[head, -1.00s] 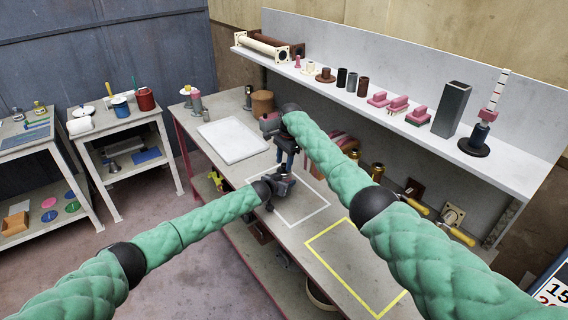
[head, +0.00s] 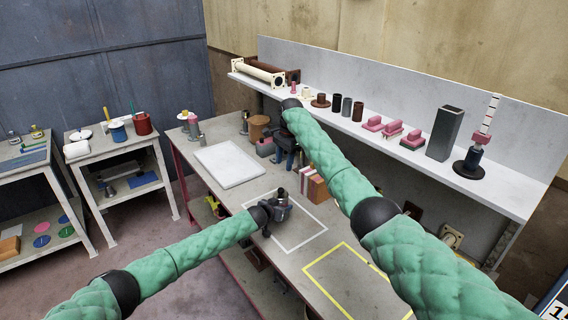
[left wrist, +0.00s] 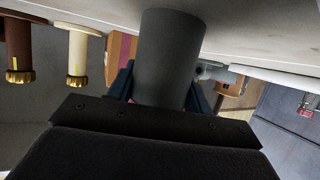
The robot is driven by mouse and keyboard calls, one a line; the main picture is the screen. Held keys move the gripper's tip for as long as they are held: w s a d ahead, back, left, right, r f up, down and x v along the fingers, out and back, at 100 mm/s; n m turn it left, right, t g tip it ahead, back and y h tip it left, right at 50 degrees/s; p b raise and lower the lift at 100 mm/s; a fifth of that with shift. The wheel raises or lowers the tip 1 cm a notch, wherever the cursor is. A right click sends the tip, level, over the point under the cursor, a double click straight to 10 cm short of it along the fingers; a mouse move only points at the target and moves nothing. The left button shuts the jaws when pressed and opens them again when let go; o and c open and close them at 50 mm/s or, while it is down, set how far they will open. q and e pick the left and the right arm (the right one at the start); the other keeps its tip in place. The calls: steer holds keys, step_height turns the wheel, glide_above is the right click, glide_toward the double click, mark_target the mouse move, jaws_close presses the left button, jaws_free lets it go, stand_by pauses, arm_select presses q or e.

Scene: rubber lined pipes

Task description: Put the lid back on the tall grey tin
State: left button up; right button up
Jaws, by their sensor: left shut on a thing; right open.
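A dark grey cylinder, the tall grey tin (left wrist: 168,58), fills the middle of the left wrist view between my blue fingertips. My left gripper (head: 279,203) is shut on it, over the white-outlined area of the bench. In the head view the tin is mostly hidden by the gripper. The wrist view looks upside down, with the bench top above. My right gripper (head: 287,160) is open, farther back on the bench and apart from the left one. I cannot make out the lid.
A striped box (head: 314,186) stands just right of the left gripper. A white board (head: 229,165) lies behind it to the left. A brown pot (head: 259,128) stands at the back. The yellow-outlined area (head: 309,266) looks clear. A loaded shelf (head: 500,197) overhangs the bench's right side.

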arm_select(q)
steer(key=o, duration=1.5)
steer(key=shift+s+a, duration=0.1)
steer(key=shift+s, duration=0.05)
steer(key=shift+s+a, duration=0.1)
steer(key=shift+s, duration=0.1)
steer(key=b+v, duration=0.2)
steer(key=v, duration=0.3)
steer(key=shift+b, duration=0.35)
steer(key=shift+v, duration=1)
steer(key=shift+r, duration=0.1)
